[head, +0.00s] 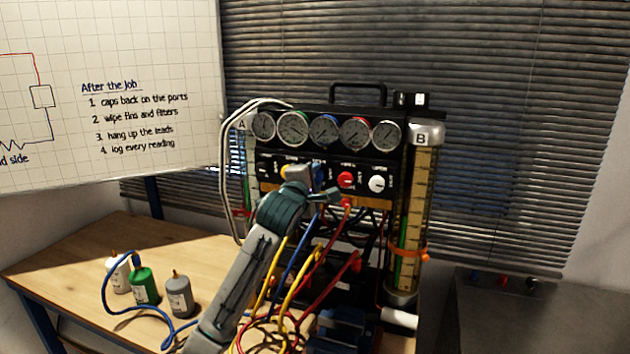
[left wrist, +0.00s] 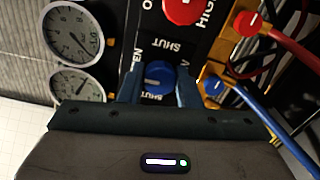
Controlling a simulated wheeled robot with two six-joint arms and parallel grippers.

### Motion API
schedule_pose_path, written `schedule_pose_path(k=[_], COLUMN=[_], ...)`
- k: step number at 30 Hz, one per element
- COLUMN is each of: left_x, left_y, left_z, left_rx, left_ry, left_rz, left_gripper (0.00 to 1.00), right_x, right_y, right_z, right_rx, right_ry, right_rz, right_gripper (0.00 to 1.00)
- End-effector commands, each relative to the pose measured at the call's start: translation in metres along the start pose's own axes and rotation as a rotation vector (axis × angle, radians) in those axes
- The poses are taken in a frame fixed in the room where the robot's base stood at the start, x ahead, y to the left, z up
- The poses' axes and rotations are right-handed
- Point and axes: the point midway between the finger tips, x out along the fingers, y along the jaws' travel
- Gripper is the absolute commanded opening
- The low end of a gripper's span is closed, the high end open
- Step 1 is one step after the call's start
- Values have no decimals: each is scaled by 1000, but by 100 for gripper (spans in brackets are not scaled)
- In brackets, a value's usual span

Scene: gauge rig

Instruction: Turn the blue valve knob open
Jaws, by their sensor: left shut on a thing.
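The blue valve knob (left wrist: 158,74) is on the rig's black panel, between the two fingertips of my left gripper (left wrist: 159,88) in the left wrist view. The fingers are shut on the knob, one on each side. A small pale mark shows on the knob; its exact pointing is hard to tell. SHUT lettering is near the knob and part of OPEN is to its left. In the head view my left gripper (head: 322,182) reaches the knob row and mostly hides the blue knob. My right gripper is not in view.
A red knob (head: 346,180) and a white knob (head: 377,184) sit to the right of my gripper. Several gauges (head: 325,129) are above. Red, yellow and blue leads hang below, close to my arm. Several small canisters (head: 144,286) stand on the wooden table (head: 70,272).

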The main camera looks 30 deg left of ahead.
Motion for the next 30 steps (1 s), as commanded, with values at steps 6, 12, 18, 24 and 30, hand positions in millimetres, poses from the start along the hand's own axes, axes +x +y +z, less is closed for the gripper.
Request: schedule_pose_path(k=[6,12,18,24,30], left_x=[0,0,0,-5,-37], left_y=[0,0,0,-1,-3], left_z=[0,0,0,0,-1], left_rx=[-2,-2,-1,0,3], left_ry=[0,0,0,0,-1], left_rz=[0,0,0,2,5], left_gripper=[8,46,52,52,52], right_x=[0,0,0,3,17], right_y=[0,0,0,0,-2], right_z=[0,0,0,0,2], right_rx=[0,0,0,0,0], right_ry=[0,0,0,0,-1], right_rz=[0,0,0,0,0], right_gripper=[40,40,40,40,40])
